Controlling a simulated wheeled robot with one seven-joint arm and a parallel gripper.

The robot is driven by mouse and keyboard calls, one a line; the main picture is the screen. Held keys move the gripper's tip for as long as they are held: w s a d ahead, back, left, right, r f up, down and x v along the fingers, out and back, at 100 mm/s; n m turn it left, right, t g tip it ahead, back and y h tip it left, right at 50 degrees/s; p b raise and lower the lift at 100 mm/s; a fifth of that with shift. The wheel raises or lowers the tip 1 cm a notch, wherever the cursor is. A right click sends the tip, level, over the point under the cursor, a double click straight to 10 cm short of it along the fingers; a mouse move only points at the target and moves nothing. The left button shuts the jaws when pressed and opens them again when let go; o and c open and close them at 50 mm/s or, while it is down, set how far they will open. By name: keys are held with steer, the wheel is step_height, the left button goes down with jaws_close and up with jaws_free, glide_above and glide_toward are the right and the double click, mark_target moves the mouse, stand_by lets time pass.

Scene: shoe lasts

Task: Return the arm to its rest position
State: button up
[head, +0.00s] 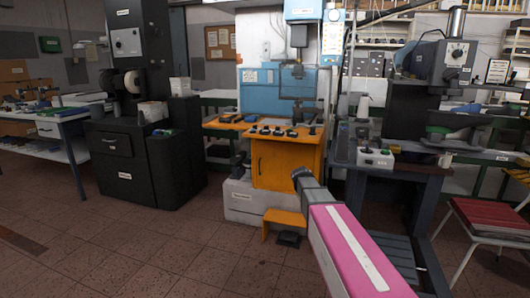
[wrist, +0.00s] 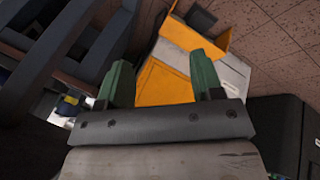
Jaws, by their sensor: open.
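My gripper (wrist: 159,62) shows in the wrist view with its two green fingers spread wide apart and nothing between them. Behind the gap is the orange cabinet (wrist: 165,80). In the head view my arm, with a pink link and a white stripe, reaches from the bottom right toward the middle. Its dark end points at the lower right front of the orange cabinet (head: 274,165); the fingers cannot be made out there. No task object is held.
A small orange step (head: 283,217) stands on the floor before the cabinet. A black machine (head: 135,160) stands left, and a dark bench (head: 400,170) with a grey machine (head: 440,62) stands right of the cabinet. A red-seated chair (head: 488,222) is at the far right. The tiled floor at left front is clear.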

steer(key=s+f+m+g+y, duration=0.1)
steer(key=s+f, duration=0.2)
steer(key=s, duration=0.6)
steer(key=s+a+f+m+g+y, duration=0.1)
steer(key=s+f, duration=0.3)
steer(key=s, duration=0.4)
steer(key=s+a+f+m+g+y, duration=0.1)
steer(key=s+f, duration=0.3)
steer(key=s, duration=0.5)
steer(key=shift+s+g+y, duration=0.35)
steer(key=shift+g+y, duration=0.05)
steer(key=shift+y, duration=0.1)
